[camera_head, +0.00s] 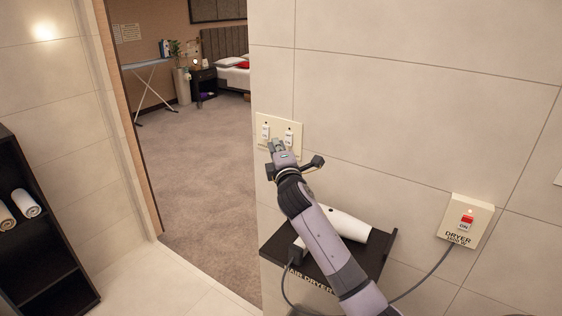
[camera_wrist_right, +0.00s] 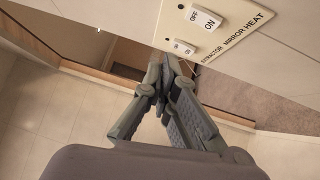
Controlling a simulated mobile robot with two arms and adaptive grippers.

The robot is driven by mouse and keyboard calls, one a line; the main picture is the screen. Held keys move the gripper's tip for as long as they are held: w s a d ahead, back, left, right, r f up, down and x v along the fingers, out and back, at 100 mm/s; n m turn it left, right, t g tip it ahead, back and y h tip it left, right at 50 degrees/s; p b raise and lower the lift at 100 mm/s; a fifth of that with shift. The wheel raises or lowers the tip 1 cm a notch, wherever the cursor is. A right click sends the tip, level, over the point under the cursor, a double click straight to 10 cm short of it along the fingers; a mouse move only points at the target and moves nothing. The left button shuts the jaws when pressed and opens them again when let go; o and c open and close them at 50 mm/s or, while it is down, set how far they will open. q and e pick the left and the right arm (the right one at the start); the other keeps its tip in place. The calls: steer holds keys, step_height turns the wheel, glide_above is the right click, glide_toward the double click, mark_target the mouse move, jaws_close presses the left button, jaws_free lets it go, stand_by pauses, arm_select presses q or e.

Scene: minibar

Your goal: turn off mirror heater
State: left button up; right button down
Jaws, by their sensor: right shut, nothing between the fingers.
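A cream switch plate (camera_head: 278,130) is on the tiled wall beside the doorway. It has a left switch (camera_head: 265,132) and a right switch (camera_head: 288,137). In the right wrist view the plate's edge reads EXTRACTOR and MIRROR HEAT. I cannot tell which way the mirror heat switch is pressed. My right gripper (camera_head: 276,146) is shut and empty, just in front of the plate's lower part; its fingertips (camera_wrist_right: 167,62) appear close to the extractor switch. My left gripper is out of view.
A black shelf (camera_head: 376,256) with a white hair dryer (camera_head: 346,223) is below the plate, under my right arm. A dryer switch box (camera_head: 466,220) with a cord is on the wall at right. A dark rack (camera_head: 40,250) with rolled towels stands at left. The doorway opens onto carpet.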

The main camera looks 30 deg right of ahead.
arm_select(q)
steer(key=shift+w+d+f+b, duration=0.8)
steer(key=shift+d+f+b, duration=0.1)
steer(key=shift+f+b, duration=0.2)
arm_select(e)
steer(key=v, duration=0.7)
steer(key=shift+s+d+r, duration=0.15)
steer(key=shift+d+r, duration=0.1)
steer(key=shift+d, duration=0.15)
steer(key=shift+a, duration=0.1)
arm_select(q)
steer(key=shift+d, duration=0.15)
